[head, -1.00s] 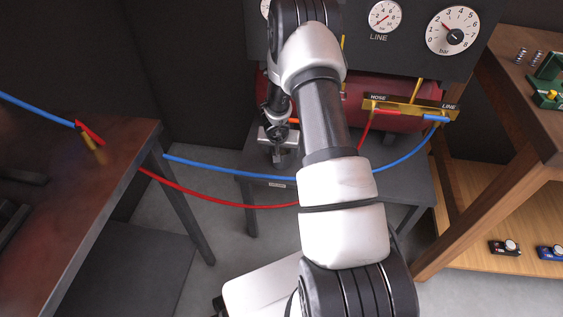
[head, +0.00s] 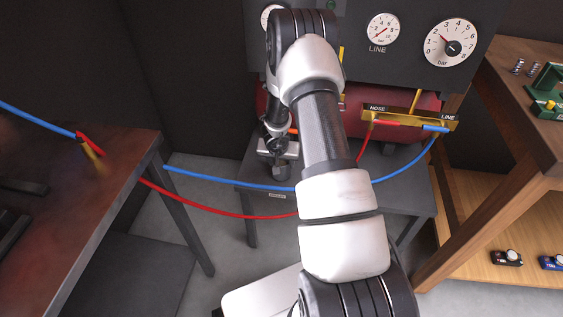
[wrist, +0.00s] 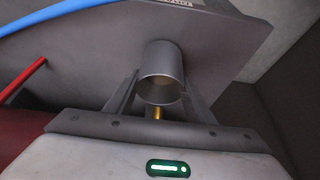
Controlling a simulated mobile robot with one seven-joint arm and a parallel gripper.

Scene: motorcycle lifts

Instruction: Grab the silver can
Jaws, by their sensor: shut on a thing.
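The silver can (wrist: 161,70) is a plain grey metal cylinder with an open end facing the wrist camera. It sits between the two fingers of my gripper (wrist: 158,98), which is shut on it. In the head view my gripper (head: 277,168) is low over the grey bench, left of my forearm. There the can is hard to make out against the dark fingers. In the wrist view the grey bench top lies behind the can; I cannot tell whether the can touches it.
The grey bench (head: 400,190) stands below a gauge panel and a red tank. A blue hose (head: 225,180) and a red hose (head: 215,208) hang across in front. A brown table (head: 75,200) is at left and a wooden shelf (head: 480,210) at right.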

